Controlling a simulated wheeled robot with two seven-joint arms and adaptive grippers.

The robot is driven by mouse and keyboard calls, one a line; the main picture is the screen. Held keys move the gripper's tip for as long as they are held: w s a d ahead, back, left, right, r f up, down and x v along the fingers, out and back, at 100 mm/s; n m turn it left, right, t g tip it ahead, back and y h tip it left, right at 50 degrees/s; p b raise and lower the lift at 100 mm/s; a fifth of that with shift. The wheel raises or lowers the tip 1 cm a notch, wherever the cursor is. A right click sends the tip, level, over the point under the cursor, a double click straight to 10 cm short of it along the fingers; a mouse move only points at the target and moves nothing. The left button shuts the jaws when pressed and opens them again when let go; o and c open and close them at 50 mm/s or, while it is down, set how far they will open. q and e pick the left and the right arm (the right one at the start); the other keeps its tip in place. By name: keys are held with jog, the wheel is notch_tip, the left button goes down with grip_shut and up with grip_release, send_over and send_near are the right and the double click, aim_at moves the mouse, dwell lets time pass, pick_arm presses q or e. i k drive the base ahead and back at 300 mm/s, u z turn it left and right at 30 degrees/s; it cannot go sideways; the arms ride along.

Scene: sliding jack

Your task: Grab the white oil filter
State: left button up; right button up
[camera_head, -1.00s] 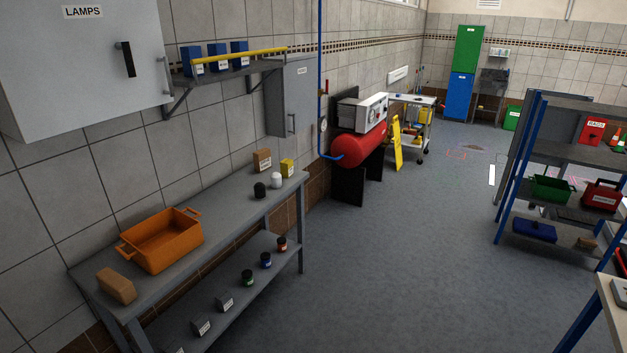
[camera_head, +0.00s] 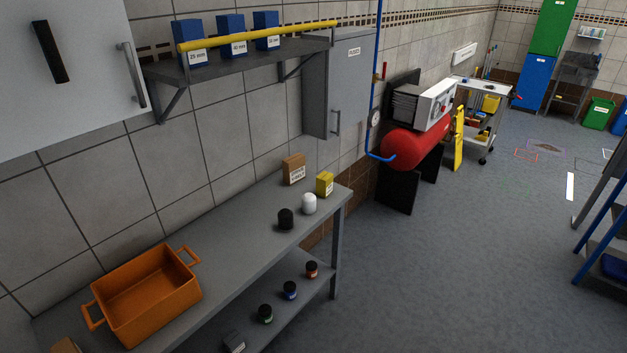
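The white oil filter (camera_head: 309,204) stands upright on the top of the grey workbench (camera_head: 245,225), near its far right end. A black filter (camera_head: 286,219) stands just to its left and nearer to me, apart from it. A small yellow box (camera_head: 325,184) is just behind it on the right. A brown cardboard box (camera_head: 293,169) stands behind it against the wall side. Neither of my grippers shows in the head view.
An orange crate (camera_head: 194,291) sits on the near part of the bench. Several small jars, including a blue one (camera_head: 290,291), stand on the lower shelf. A wall shelf (camera_head: 240,66) with blue boxes hangs above. A red compressor tank (camera_head: 408,146) stands beyond the bench. The floor (camera_head: 450,270) to the right is clear.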

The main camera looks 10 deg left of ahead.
aim_at(308, 200)
jog(key=i, duration=1.65)
jog(key=u, duration=2.05)
jog(key=i, duration=0.45)
jog(key=u, duration=0.05)
